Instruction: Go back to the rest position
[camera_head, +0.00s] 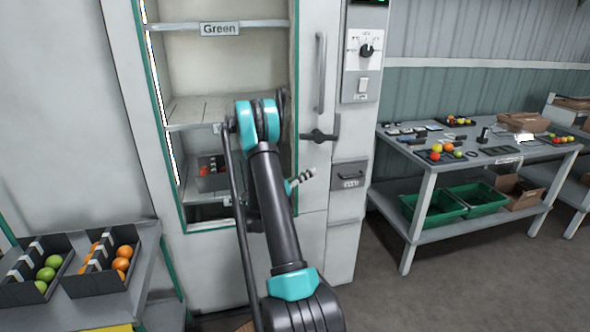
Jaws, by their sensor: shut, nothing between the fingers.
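My arm rises from the bottom of the picture in front of the tall cabinet (313,250) and bends at a teal joint near its open bay. What shows of my gripper (303,177) is a small ribbed end sticking out to the right from behind the arm. It is shut and empty, in front of the cabinet's lower front. The rest of my gripper and wrist is hidden by the arm.
The cabinet bay has a "Green" label (220,29) and a dark crate (212,183) low inside. Left, a stand holds trays of green (46,273) and orange tomatoes (122,264). Right, a worktable (428,167) carries tomato trays, with green crates (470,208) below. Floor between is clear.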

